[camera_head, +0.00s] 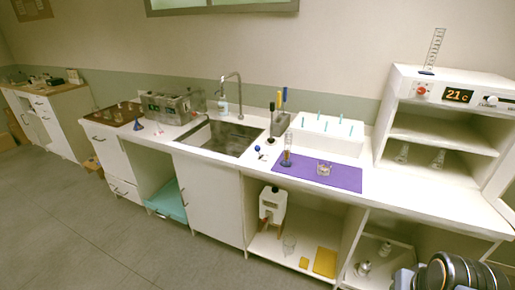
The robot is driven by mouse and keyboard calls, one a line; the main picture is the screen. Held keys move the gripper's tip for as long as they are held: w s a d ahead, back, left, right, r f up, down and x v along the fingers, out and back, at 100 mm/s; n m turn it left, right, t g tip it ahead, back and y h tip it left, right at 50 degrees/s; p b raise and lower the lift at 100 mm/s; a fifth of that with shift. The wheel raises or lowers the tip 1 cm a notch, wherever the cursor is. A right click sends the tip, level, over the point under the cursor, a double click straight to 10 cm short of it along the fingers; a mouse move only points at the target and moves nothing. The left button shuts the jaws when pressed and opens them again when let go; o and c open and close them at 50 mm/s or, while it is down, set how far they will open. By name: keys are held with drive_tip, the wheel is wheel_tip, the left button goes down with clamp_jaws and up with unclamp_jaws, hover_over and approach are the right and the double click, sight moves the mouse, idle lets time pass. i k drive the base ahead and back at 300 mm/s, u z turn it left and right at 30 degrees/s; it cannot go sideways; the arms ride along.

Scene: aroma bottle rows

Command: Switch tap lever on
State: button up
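A grey metal tap (240,96) with a bent neck stands at the back edge of the sink (218,137). The end of its spout points left and down. Its lever is too small to make out for certain. A small blue ball-shaped knob (257,148) and dark small parts near it sit on the counter just right of the sink; I cannot tell whether they belong to the tap. No water stream shows. Dark ridged parts of my arm show at the bottom right, far from the tap. I cannot see my gripper's fingers.
Right of the sink are a holder with tools (280,122), a white rack with blue pegs (325,134) and a purple mat (318,172) with glassware. A white shelf unit with a display (458,95) stands farther right. Grey floor (120,235) is clear at front left.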

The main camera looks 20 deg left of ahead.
sight(256, 148)
drive_tip(key=k, duration=0.6)
drive_tip(key=u, duration=0.85)
drive_tip(key=i, duration=0.65)
drive_tip(key=u, duration=0.9)
drive_tip(key=i, duration=1.25)
drive_tip(key=z, duration=0.3)
